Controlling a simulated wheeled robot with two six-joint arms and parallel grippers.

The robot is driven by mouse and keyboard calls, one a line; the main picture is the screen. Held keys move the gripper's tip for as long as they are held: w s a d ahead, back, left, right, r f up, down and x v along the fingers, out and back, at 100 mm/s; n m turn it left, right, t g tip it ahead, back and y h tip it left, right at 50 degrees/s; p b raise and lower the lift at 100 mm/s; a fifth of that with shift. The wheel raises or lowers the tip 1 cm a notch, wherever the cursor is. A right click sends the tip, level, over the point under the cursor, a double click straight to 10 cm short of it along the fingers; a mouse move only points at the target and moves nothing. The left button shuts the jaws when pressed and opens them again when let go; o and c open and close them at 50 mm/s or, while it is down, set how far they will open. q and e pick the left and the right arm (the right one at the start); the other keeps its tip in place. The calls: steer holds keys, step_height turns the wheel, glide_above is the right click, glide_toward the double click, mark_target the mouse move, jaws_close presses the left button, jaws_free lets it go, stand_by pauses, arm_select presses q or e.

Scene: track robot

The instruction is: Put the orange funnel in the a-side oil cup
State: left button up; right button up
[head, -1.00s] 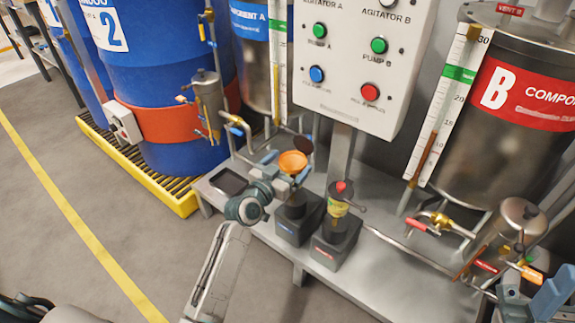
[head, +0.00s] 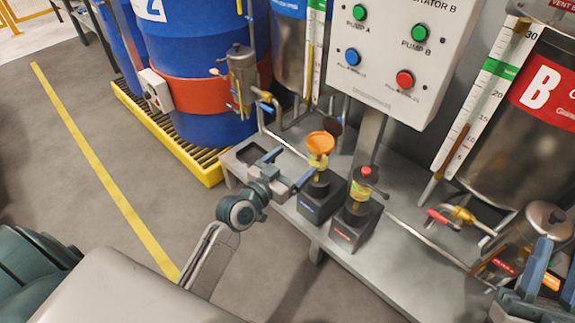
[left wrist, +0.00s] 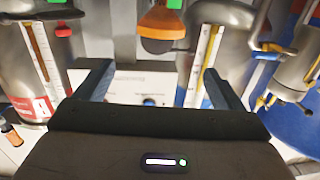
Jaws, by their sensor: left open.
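The orange funnel (head: 320,141) stands upright, wide end up, on the a-side oil cup (head: 318,184), a small yellowish cup on a dark block with a blue label. Whether its stem is inside the cup is hard to tell. My left gripper (head: 287,168) is open and empty, just left of the funnel and cup and apart from them. The left wrist view shows the funnel (left wrist: 160,22) at the top, beyond the two spread fingers. My right gripper (head: 553,268) shows partly at the lower right edge; its jaw state is unclear.
A second cup with a red cap (head: 364,180) stands close right on a red-labelled block. A control panel (head: 388,55) hangs behind. A thin pipe (head: 425,232) runs along the metal bench (head: 395,262). Blue drums (head: 190,60) stand back left. Floor at the left is open.

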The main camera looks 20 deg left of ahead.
arm_select(q)
steer(key=s+a+r+n+t+y, duration=0.1)
steer(key=s+r+t, duration=0.8)
steer(key=s+r, duration=0.9)
step_height(320, 180, up, 2)
steer(key=shift+s+a+y, duration=0.2)
steer(key=shift+a+y, duration=0.2)
steer(key=shift+a, duration=0.1)
